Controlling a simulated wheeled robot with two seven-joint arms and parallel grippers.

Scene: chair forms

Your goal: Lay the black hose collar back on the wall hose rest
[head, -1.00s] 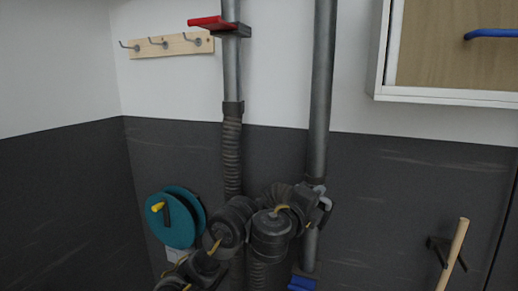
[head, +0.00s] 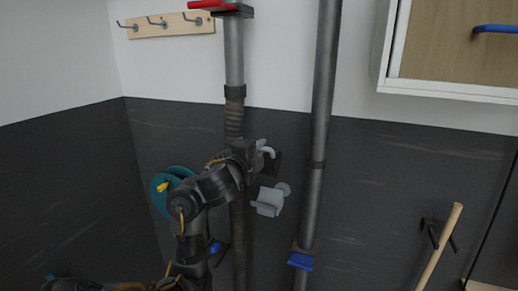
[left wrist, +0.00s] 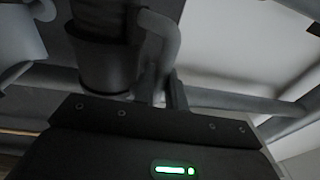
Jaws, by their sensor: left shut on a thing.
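My left gripper (head: 257,150) is shut on the grey bent handle (head: 267,151) of the black hose collar. In the left wrist view the black collar (left wrist: 104,62) is a dark cylinder beside the handle (left wrist: 160,35), with my fingers (left wrist: 164,90) around the handle's lower end. The wall hose rest (head: 268,203) is a light grey cradle with a round part, on the dark wall panel just below my gripper. The collar is apart from the rest in the head view and partly hidden by my gripper. My right gripper is not in view.
A ribbed hose (head: 235,118) hangs from the left metal pipe (head: 233,55). The right metal pipe (head: 321,120) with a blue handle (head: 300,262) stands close right. A teal reel (head: 172,190) is behind my arm. A wooden handle (head: 440,245) leans at the right.

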